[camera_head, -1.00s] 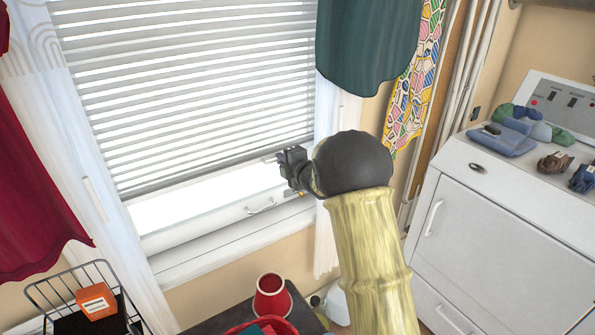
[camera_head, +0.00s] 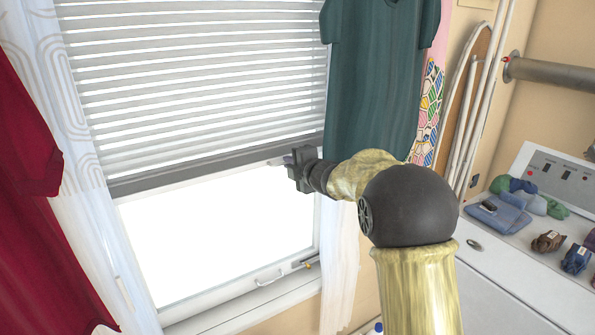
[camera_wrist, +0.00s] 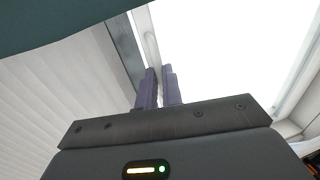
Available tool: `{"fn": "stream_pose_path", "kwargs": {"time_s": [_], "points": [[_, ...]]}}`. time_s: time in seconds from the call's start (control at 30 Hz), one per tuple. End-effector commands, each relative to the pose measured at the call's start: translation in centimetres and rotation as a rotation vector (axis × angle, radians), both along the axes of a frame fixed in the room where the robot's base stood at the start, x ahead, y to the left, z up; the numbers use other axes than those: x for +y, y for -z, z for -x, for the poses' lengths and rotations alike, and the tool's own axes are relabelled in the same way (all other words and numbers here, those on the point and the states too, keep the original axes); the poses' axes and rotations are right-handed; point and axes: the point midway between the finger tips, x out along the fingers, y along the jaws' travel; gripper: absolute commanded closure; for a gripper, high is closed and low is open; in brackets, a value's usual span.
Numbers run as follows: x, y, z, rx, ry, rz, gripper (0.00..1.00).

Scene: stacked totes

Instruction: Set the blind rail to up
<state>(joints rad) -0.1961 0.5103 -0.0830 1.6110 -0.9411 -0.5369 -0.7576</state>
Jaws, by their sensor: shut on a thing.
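The blind rail (camera_head: 215,166) is the dark grey bar along the bottom of the white slatted blind (camera_head: 195,85). It hangs partway up the window, with bright bare glass below it. My gripper (camera_head: 284,160) is at the right part of the rail and is shut on it. In the wrist view the two purple fingers of my gripper (camera_wrist: 158,88) close together at the rail (camera_wrist: 122,52), with slats on the left and bright glass on the right. The exact contact between the fingers is hard to see.
A teal garment (camera_head: 370,80) hangs right of the window, close to my arm. A red garment (camera_head: 40,200) hangs at the left. White curtains (camera_head: 340,260) flank the window. A white machine (camera_head: 510,280) with folded cloths stands at the right. The window handle (camera_head: 268,278) is below.

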Motion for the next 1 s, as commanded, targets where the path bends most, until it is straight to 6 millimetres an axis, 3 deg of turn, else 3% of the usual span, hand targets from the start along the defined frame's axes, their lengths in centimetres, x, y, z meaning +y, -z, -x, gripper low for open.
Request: {"fn": "stream_pose_path", "kwargs": {"time_s": [0.03,0.1,0.4,0.6,1.0], "points": [[0.2,-2.6,0.0,-0.008,-0.003,-0.003,1.00],[0.3,-4.2,0.0,-0.007,-0.004,-0.003,1.00],[0.3,-9.2,0.0,-0.006,-0.005,-0.003,1.00],[0.3,-10.5,0.0,-0.006,-0.005,-0.002,1.00],[0.3,-10.6,0.1,-0.005,-0.005,-0.003,1.00]]}}
